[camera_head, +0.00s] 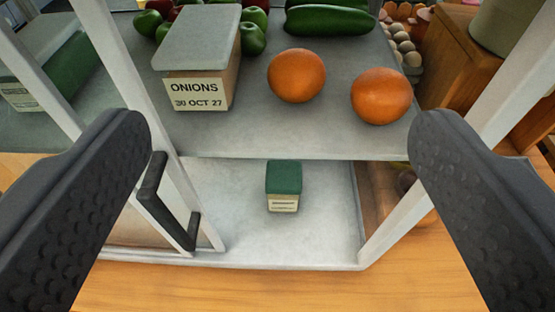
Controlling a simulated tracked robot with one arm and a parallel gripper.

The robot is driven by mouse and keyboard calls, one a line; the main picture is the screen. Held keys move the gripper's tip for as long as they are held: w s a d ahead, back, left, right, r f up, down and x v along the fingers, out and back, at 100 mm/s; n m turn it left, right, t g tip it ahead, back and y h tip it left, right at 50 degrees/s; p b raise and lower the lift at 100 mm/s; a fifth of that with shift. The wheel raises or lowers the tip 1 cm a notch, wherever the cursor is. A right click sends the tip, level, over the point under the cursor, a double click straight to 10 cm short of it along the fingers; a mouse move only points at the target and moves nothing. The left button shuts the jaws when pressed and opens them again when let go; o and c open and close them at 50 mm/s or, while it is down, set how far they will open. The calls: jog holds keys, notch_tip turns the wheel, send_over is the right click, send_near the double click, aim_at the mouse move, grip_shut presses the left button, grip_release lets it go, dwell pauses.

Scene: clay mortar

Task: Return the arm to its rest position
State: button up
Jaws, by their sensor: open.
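My gripper (280,185) is open and empty. Its two dark, textured fingers stand wide apart at the left and right of the view. Between and beyond them is a white-framed shelf unit with a grey upper shelf (255,138) and a pale lower shelf (235,235). A small box with a green lid (284,185) and a pale label stands on the lower shelf, apart from the fingers. The rest of my arm is not in view.
A white door frame with a dark handle (152,180) is near the left finger. A wooden surface (290,290) lies in front. Eggs (404,46) sit at right.

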jog(key=s+r, duration=0.1)
jog(key=r, duration=0.1)
jog(key=s+r, duration=0.2)
jog(key=shift+s+d, duration=0.15)
jog(key=shift+s, duration=0.1)
notch_tip(320, 180, up, 7)
jog(key=p, duration=0.7)
dwell(0.5)
